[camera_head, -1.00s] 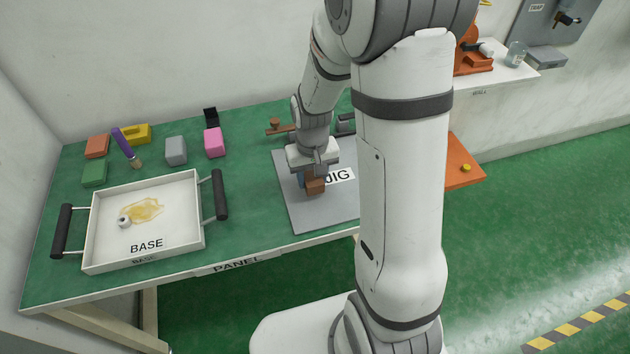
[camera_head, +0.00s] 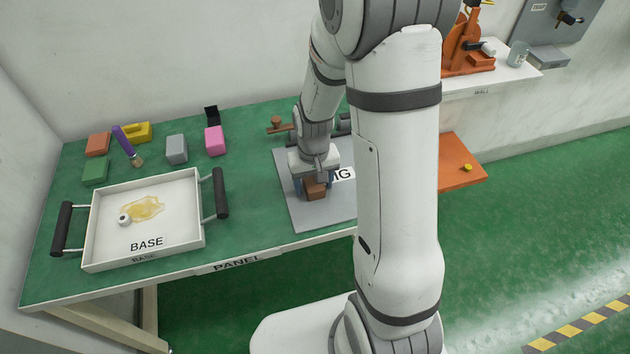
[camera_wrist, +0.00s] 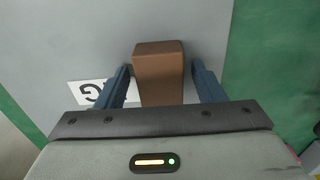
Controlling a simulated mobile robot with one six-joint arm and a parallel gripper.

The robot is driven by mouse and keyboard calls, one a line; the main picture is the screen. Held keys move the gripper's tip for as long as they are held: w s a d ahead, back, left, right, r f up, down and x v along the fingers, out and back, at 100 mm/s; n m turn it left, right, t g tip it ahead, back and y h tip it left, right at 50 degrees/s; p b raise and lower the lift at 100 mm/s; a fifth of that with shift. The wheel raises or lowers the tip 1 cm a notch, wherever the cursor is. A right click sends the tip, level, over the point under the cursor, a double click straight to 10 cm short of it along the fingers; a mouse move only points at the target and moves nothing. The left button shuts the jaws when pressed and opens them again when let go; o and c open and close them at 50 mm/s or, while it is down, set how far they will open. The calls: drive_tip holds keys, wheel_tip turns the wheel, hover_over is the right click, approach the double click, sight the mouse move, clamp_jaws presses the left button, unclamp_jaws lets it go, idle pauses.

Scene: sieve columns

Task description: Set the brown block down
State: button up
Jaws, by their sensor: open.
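The brown block (camera_head: 315,190) rests on the grey board labelled JIG (camera_head: 300,214). In the wrist view the brown block (camera_wrist: 159,75) stands between the two blue fingers of my gripper (camera_wrist: 162,85), with a gap on each side. My gripper (camera_head: 313,184) is open around the block in the head view. The block covers part of the JIG label (camera_wrist: 103,92) in the wrist view. My arm hides the right part of the board in the head view.
A white tray (camera_head: 93,240) marked BASE, with black handles, stands at the left of the green table (camera_head: 255,215). Several coloured blocks, including a pink one (camera_head: 215,141) and a grey one (camera_head: 176,149), sit behind it. Bare table lies between tray and board.

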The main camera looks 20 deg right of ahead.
sight(314, 182)
wheel_tip(314, 182, up, 12)
drive_tip(key=p, duration=0.1)
drive_tip(key=s+r+t, duration=0.2)
drive_tip(key=s+r, duration=0.6)
drive_tip(key=s, duration=0.5)
drive_tip(key=shift+s+d+r, duration=0.2)
drive_tip(key=shift+s+r, duration=0.15)
drive_tip(key=shift+s, duration=0.05)
drive_tip(key=shift+r+p, duration=0.1)
drive_tip(key=shift+p, duration=0.2)
wheel_tip(314, 182, up, 3)
drive_tip(key=shift+s+f+t+p, duration=0.15)
drive_tip(key=shift+t+p, duration=0.15)
drive_tip(key=shift+p, duration=0.9)
